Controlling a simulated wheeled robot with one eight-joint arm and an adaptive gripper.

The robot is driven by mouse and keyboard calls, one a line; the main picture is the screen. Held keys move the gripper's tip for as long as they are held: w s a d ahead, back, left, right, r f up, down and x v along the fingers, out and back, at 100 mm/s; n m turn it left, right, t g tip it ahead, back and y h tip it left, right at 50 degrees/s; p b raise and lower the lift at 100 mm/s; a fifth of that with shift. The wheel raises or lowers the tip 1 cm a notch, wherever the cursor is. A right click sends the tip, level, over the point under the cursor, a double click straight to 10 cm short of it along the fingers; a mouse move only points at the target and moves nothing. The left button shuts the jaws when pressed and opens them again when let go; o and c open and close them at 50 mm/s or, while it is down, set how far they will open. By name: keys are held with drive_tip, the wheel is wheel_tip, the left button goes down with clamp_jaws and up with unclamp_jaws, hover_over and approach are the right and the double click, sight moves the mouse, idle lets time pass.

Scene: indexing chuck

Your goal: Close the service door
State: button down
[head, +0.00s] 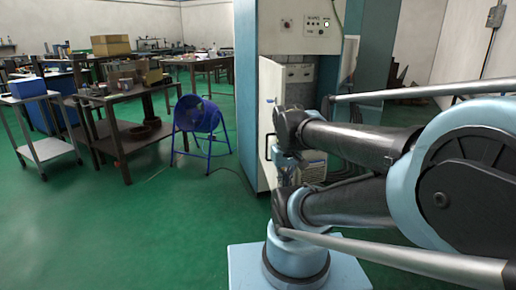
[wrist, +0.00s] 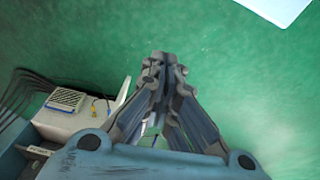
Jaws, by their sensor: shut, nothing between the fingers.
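The service door (head: 268,92) is a pale panel standing open at the front left of the tall cabinet (head: 290,40) in the head view. A dark bar handle (head: 268,147) is on its face. My arm covers part of the opening and the door's right side. My gripper (wrist: 160,65) is shut and empty, pointing down over the green floor in the wrist view. In the head view the arm hides most of it, so I cannot tell its exact gap to the door.
A white unit with a vent grille (wrist: 66,99) and dark cables lies at lower left in the wrist view. A blue fan (head: 198,115) stands left of the cabinet. A workbench (head: 125,140) and trolley (head: 45,148) are farther left. The floor before the door's left is clear.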

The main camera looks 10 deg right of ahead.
drive_tip(key=w+a+r+n+h, duration=0.1)
drive_tip(key=w+r+n, duration=0.2)
drive_tip(key=w, duration=0.3)
drive_tip(key=w+a+r+n+g+h, duration=0.1)
drive_tip(key=w+r+n+h, duration=0.1)
drive_tip(key=w+n, duration=0.3)
drive_tip(key=w+r+n+h, duration=0.1)
drive_tip(key=w+r+n, duration=0.15)
drive_tip(key=w, duration=0.45)
drive_tip(key=w+a+f+n+h, duration=0.35)
drive_tip(key=w+a+n, duration=0.45)
drive_tip(key=w+a, duration=0.65)
drive_tip(key=w+d+f, duration=0.1)
drive_tip(key=d+f, duration=0.2)
drive_tip(key=d, duration=0.3)
drive_tip(key=w+d+f, duration=0.2)
drive_tip(key=d+f, duration=0.2)
drive_tip(key=d, duration=0.2)
drive_tip(key=shift+w+d+t+h, duration=0.3)
drive_tip(key=shift+t+h, duration=0.1)
drive_tip(key=shift+h, duration=0.05)
drive_tip(key=shift+d+n, duration=0.1)
drive_tip(key=shift+n, duration=0.15)
